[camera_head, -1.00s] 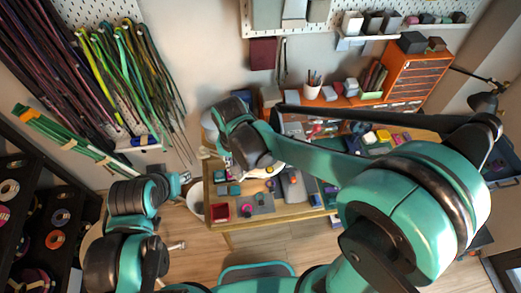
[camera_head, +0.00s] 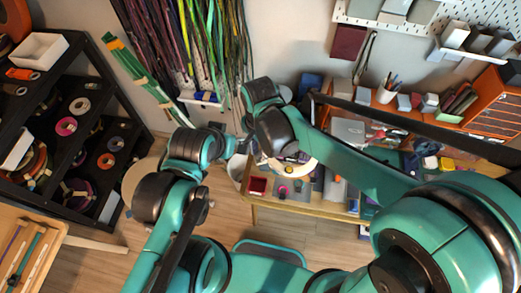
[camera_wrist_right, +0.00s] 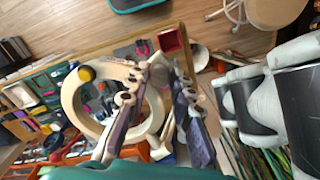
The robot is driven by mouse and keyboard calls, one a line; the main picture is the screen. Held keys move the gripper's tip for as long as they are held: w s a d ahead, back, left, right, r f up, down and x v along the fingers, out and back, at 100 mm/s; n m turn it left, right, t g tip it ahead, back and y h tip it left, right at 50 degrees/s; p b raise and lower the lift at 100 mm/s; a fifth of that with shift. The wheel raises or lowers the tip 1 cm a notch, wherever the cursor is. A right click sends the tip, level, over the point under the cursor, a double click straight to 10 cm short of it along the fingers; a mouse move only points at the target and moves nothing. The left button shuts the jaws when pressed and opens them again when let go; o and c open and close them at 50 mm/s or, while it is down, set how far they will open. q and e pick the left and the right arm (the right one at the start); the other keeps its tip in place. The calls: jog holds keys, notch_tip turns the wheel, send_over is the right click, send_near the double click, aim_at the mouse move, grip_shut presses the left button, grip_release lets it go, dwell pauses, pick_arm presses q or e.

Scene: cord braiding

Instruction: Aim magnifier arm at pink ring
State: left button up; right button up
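The magnifier's cream ring head (camera_wrist_right: 72,104) shows large in the right wrist view, with a yellow knob on its rim. In the head view its pale rim (camera_head: 308,168) shows partly below my right gripper (camera_head: 292,155). In the wrist view my right gripper (camera_wrist_right: 160,105) has its two fingers apart, at the ring's right side; I cannot tell whether they touch the rim. The small pink ring (camera_head: 283,189) lies on a grey mat at the bench's left front. My left gripper (camera_head: 240,147) is small and partly hidden at the bench's left end.
The wooden bench (camera_head: 300,206) holds a red tray (camera_head: 257,185) and several small items. A black spool rack (camera_head: 85,120) stands at left. Cords (camera_head: 205,50) hang on the wall. A chair (camera_head: 270,250) stands in front of the bench.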

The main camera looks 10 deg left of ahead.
jog(key=o, duration=0.3)
notch_tip(320, 180, up, 12)
jog(key=shift+r, duration=0.1)
dwell(0.4)
dwell(0.3)
jog(key=s+d+f+n+t, duration=0.1)
jog(key=d+f+n+t, duration=0.15)
jog(key=d, duration=1.15)
jog(key=s+d+f+n+t, duration=0.1)
jog(key=d+f+n+t, duration=0.2)
jog(key=d, duration=1)
jog(key=shift+t, duration=0.85)
jog(key=f+b, duration=1.5)
jog(key=b, duration=0.1)
jog(key=f+b, duration=0.8)
jog(key=shift+s+d+f, duration=0.15)
jog(key=shift+d+f, duration=0.15)
jog(key=shift+d, duration=0.1)
